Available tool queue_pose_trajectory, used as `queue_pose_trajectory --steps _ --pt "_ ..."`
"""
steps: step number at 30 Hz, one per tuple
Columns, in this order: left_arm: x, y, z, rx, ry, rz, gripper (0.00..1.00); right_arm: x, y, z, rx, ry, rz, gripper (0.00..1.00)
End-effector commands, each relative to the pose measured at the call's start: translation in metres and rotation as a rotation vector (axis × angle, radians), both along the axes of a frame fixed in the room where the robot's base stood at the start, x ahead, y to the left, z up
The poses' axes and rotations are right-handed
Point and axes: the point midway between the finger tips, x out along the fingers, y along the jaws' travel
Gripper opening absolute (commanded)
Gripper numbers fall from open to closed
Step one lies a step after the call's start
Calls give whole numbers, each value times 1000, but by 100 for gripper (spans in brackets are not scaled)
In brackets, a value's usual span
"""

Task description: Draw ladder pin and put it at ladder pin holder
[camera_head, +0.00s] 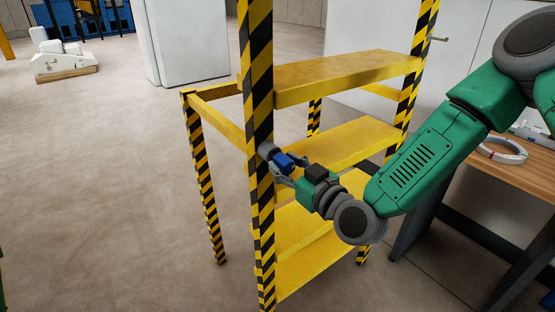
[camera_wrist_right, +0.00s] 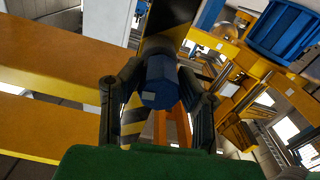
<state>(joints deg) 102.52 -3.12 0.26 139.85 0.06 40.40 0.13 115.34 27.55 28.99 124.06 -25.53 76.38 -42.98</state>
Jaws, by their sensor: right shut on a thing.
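The ladder (camera_head: 262,110) is yellow with black-and-yellow striped posts and several yellow steps. The ladder pin (camera_head: 283,160) has a blue head and sits against the near striped post, at a grey collar (camera_head: 267,150). My right gripper (camera_head: 281,169) is shut on the blue pin head. In the right wrist view the blue pin head (camera_wrist_right: 159,82) lies between the two dark fingers, in front of the striped post. The pin's shaft is hidden. The ladder pin holder cannot be made out for certain. My left gripper is not in view.
A wooden table (camera_head: 515,178) with a white ring-shaped coil (camera_head: 502,150) stands at the right. A white cabinet (camera_head: 185,40) and a white machine on a wooden base (camera_head: 62,60) are at the back left. The floor left of the ladder is clear.

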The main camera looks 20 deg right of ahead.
Motion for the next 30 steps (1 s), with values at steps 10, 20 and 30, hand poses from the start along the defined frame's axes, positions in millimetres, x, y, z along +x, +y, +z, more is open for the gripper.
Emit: queue_pose_trajectory --steps 10,20,30 --pt "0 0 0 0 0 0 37 0 -1 -3 -3 7 -2 0" --pt "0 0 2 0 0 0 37 -17 -8 -3 -3 8 -3 0" --pt "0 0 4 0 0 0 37 -41 -16 -2 -2 4 -4 0"
